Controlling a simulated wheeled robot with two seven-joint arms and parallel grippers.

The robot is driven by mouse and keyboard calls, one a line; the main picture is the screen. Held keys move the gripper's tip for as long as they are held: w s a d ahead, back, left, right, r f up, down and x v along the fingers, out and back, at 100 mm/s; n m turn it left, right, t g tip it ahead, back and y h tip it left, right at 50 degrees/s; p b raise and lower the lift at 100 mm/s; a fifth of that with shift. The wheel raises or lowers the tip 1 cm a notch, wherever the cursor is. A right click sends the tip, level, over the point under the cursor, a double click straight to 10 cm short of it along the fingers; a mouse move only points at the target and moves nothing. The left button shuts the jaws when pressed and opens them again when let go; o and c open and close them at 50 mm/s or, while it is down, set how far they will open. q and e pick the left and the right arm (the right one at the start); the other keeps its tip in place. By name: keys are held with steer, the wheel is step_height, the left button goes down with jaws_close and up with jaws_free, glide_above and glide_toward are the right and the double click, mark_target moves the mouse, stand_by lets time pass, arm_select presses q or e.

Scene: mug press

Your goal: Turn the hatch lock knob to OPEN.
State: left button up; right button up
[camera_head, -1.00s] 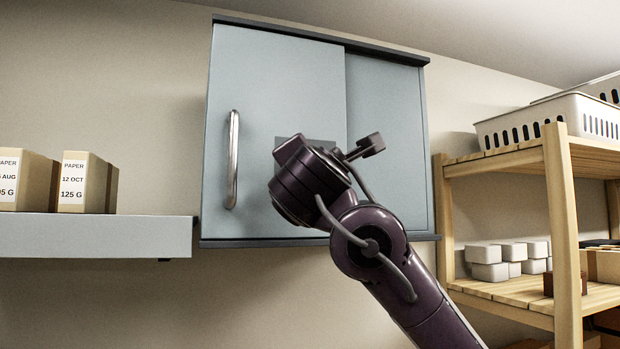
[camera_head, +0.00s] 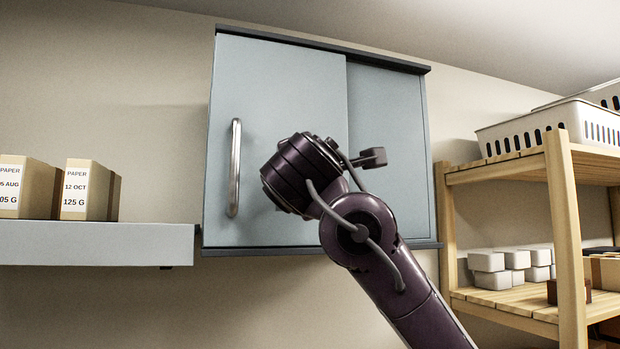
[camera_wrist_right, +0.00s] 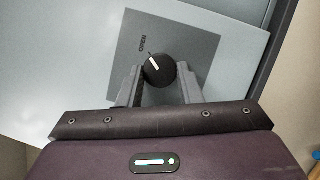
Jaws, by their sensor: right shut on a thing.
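The hatch lock knob (camera_wrist_right: 160,76) is round and black with a white pointer line, on a grey plate (camera_wrist_right: 190,40) in the right wrist view. The word OPEN is printed on the plate just above and left of the knob, and the pointer is angled up-left toward it. My right gripper (camera_wrist_right: 159,71) has one finger on each side of the knob and is shut on it. In the head view my right wrist (camera_head: 300,172) is in front of the pale blue cabinet (camera_head: 275,85) and hides the knob. My left gripper is not in view.
The cabinet door has a vertical metal handle (camera_head: 234,168) left of my wrist. A wall shelf (camera_head: 95,243) with paper boxes (camera_head: 86,190) is at the left. A wooden rack (camera_head: 560,200) with a white basket (camera_head: 545,120) stands at the right.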

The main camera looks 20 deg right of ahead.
steer(key=o, duration=1)
steer(key=b+v, duration=0.3)
steer(key=v, duration=0.5)
steer(key=shift+w, duration=0.1)
